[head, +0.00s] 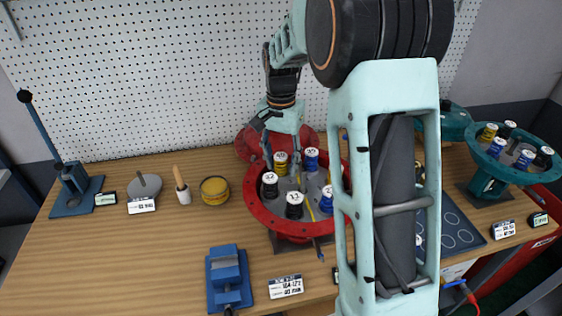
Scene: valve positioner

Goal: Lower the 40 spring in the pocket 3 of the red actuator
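The red actuator (262,214) is an open round red housing with a grey inside, standing on the bench. It holds several capped springs: two black-capped ones on the left and front (294,207), and blue-capped ones at the back (311,161) and right (326,204). A yellow-capped spring (281,167), its label too small to read surely, stands upright at the back. My gripper (284,160) points down over the actuator, its fingers on either side of the yellow-capped spring. I cannot tell whether they touch it. Pocket 3 cannot be made out.
My arm hides the bench right of the actuator. A teal actuator (489,185) with capped springs stands at far right. A blue vise (228,282), a yellow tin (214,191), a wooden-handled tool (181,188) and a blue lever press (74,190) stand left. The left front bench is clear.

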